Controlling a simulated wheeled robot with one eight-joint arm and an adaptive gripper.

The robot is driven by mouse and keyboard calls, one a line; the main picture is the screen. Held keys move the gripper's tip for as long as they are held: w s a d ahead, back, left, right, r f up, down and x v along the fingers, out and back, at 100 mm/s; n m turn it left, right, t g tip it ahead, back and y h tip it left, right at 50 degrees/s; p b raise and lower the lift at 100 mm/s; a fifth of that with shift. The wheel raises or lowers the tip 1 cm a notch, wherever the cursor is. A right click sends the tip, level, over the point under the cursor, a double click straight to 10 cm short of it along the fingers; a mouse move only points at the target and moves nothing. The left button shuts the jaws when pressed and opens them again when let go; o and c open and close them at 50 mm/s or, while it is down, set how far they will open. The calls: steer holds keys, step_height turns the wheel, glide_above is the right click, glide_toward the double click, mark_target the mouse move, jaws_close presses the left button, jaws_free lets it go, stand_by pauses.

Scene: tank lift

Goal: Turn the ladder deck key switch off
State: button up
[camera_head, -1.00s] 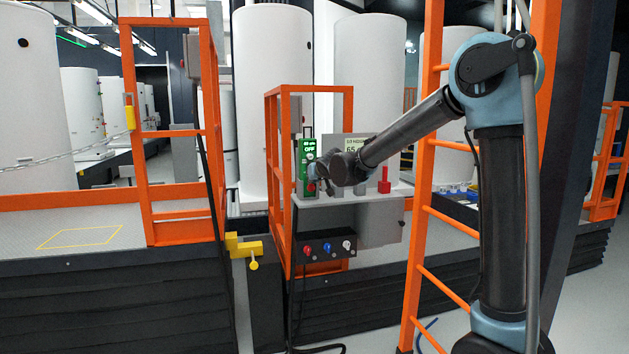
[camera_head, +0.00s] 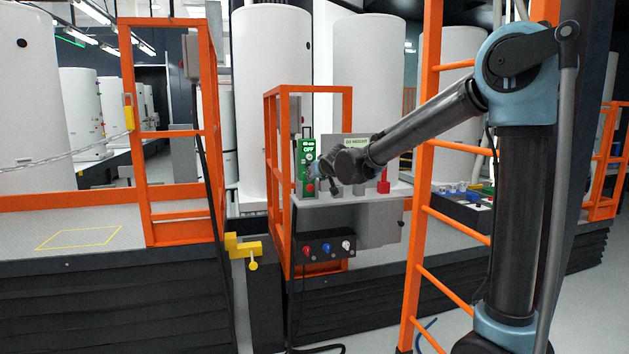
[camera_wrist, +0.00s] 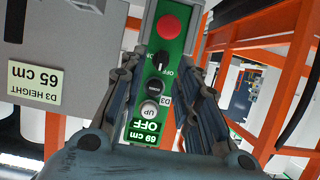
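A green control panel (camera_head: 306,160) stands upright on the grey console beside the orange frame. In the wrist view the panel (camera_wrist: 163,14) carries a red button (camera_wrist: 169,25), a black key switch (camera_wrist: 160,59) with OFF lettered beside it, a black button (camera_wrist: 154,87) and a pale UP button (camera_wrist: 149,109). Its display (camera_wrist: 147,132) reads 69 cm and OFF. My gripper (camera_wrist: 165,65) is open, with one finger on each side of the panel's key switch area. I cannot tell whether the fingers touch the switch. In the head view my gripper (camera_head: 322,176) is small and partly hides the panel.
A red block (camera_head: 383,185) sits on the console (camera_head: 378,223). Orange frame bars (camera_head: 281,185) rise close by, and an orange ladder (camera_head: 424,150) stands near my arm.

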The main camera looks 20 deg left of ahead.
steer(key=v, duration=0.7)
stand_by(0.3)
steer(key=s+d+f+m+g+h, duration=0.1)
steer(key=s+d+f+h, duration=0.15)
steer(key=d, duration=0.85)
steer(key=s+d+f+m+g+h, duration=0.1)
steer(key=s+d+f+m+h, duration=0.2)
steer(key=d, duration=0.7)
steer(key=s+d+f+g+h, duration=0.15)
steer(key=d+f, duration=0.35)
steer(key=d, duration=0.6)
steer(key=s+d+f+g, duration=0.2)
steer(key=s+d+f, duration=0.3)
steer(key=s, duration=0.3)
steer(key=s+d+f+m+g, duration=0.1)
steer(key=s+d+f, duration=0.4)
steer(key=s, duration=0.4)
steer(key=s+d+f+m+g, duration=0.1)
steer(key=s+d+f, duration=0.3)
steer(key=s, duration=0.5)
step_height(320, 180, down, 2)
steer(key=shift+d+f+g, duration=0.1)
steer(key=shift+d+g, duration=0.3)
steer(key=shift+g, duration=0.45)
